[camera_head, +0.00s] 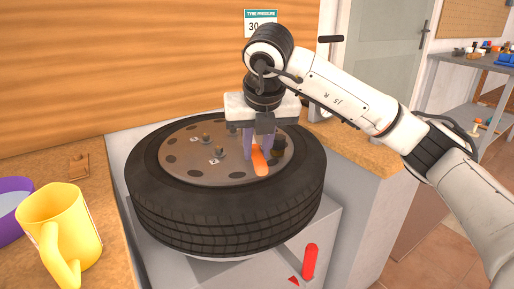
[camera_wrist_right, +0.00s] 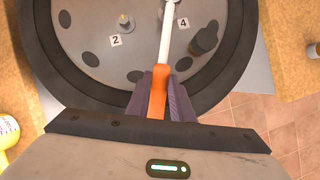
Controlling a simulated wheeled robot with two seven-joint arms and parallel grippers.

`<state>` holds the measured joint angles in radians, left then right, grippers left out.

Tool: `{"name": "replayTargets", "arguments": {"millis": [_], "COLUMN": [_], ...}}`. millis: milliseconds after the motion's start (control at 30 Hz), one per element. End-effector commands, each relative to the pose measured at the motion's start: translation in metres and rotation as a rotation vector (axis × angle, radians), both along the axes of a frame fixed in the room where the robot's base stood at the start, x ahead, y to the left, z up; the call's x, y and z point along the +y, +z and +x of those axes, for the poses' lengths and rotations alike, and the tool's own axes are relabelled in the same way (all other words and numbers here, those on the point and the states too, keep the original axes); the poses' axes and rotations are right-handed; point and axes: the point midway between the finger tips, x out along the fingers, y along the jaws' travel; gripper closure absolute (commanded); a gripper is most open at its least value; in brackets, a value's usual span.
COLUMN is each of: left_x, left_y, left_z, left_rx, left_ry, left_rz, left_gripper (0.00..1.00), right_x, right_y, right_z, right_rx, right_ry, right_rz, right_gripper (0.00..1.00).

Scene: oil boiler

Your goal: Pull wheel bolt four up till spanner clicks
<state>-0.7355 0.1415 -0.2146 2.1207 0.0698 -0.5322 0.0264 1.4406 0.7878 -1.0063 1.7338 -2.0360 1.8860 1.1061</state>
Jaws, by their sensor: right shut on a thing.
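The wheel (camera_head: 225,215) lies flat on a grey stand, its rusty disc facing up. My right gripper (camera_head: 257,150) is above the disc's right part, shut on the orange handle of the spanner (camera_head: 260,162). In the right wrist view, my right gripper (camera_wrist_right: 160,95) grips the spanner's orange handle (camera_wrist_right: 158,92), and its white shaft runs up past the number 4 tag (camera_wrist_right: 183,23). A bolt by the number 2 tag (camera_wrist_right: 115,40) shows nearby. My left gripper is not in view.
A dark socket-like piece (camera_wrist_right: 204,40) stands on the disc right of the spanner. A yellow mug (camera_head: 62,232) and a purple bowl (camera_head: 10,205) stand at left. A red lever (camera_head: 310,262) sticks up from the stand's front. Shelves are at the far right.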

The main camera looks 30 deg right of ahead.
Motion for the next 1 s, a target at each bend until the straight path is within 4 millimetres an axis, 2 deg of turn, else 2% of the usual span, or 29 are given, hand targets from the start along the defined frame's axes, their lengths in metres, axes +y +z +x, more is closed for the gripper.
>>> {"name": "replayTargets", "arguments": {"millis": [467, 1000], "left_x": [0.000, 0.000], "left_y": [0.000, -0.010], "left_z": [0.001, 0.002], "left_rx": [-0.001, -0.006], "left_ry": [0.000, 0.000], "left_rz": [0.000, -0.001], "left_gripper": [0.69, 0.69], "right_x": [0.000, 0.000], "right_y": [0.000, -0.015], "right_z": [0.000, 0.000], "right_rx": [-0.002, -0.002], "right_ry": [0.000, 0.000], "right_rz": [0.001, 0.001], "right_gripper": [1.00, 1.00]}}
